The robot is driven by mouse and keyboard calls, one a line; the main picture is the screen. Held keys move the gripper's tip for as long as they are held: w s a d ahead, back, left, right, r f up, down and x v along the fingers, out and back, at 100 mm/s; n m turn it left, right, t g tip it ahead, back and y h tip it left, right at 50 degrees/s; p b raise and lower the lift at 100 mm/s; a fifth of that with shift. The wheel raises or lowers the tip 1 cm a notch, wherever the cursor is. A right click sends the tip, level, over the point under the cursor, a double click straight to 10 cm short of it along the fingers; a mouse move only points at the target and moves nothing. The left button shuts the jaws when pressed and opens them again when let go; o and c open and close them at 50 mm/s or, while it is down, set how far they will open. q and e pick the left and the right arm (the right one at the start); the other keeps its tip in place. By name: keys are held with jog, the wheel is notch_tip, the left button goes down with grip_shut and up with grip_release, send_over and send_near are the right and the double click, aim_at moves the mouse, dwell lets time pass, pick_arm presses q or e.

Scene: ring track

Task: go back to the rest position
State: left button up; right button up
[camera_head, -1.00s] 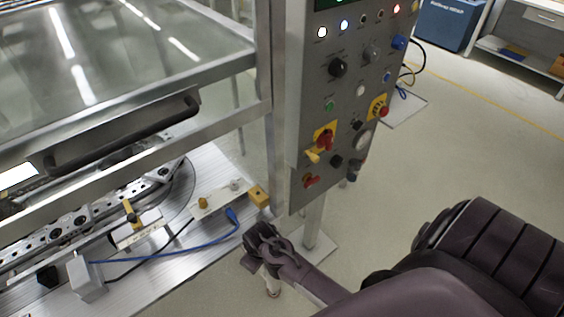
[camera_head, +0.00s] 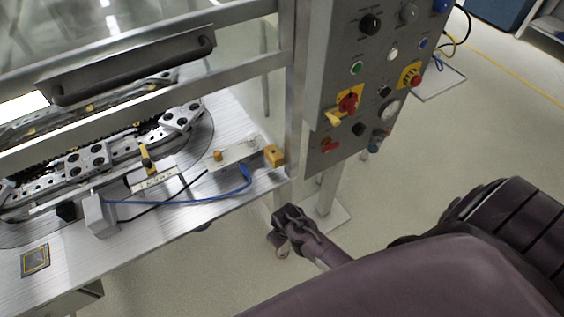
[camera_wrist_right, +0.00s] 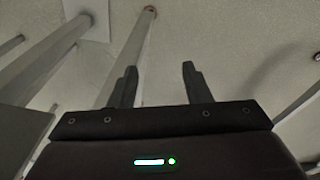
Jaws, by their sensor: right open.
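My right gripper (camera_head: 284,226) is below the front edge of the metal table in the head view, in front of the foot of the control panel's post. In the right wrist view its two dark fingers (camera_wrist_right: 159,80) stand apart with nothing between them. Pale floor and metal legs lie beyond them. My left gripper is in neither view.
The grey control panel (camera_head: 352,95) with knobs and switches stands just above and behind my right gripper. The metal table (camera_head: 160,226) with the ring track (camera_head: 88,160) is at left, under a framed clear cover with a dark handle (camera_head: 130,65). Open floor (camera_head: 480,135) lies at right.

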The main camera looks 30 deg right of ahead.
jog(key=s+d+f, duration=0.1)
jog(key=s+f, duration=0.8)
jog(key=s, duration=0.5)
jog(key=s+d+f, duration=0.1)
jog(key=s+f, duration=0.9)
jog(key=s, duration=0.4)
jog(key=shift+d+f+m+g, duration=0.3)
jog(key=shift+m+g, duration=0.1)
jog(key=shift+c, duration=0.3)
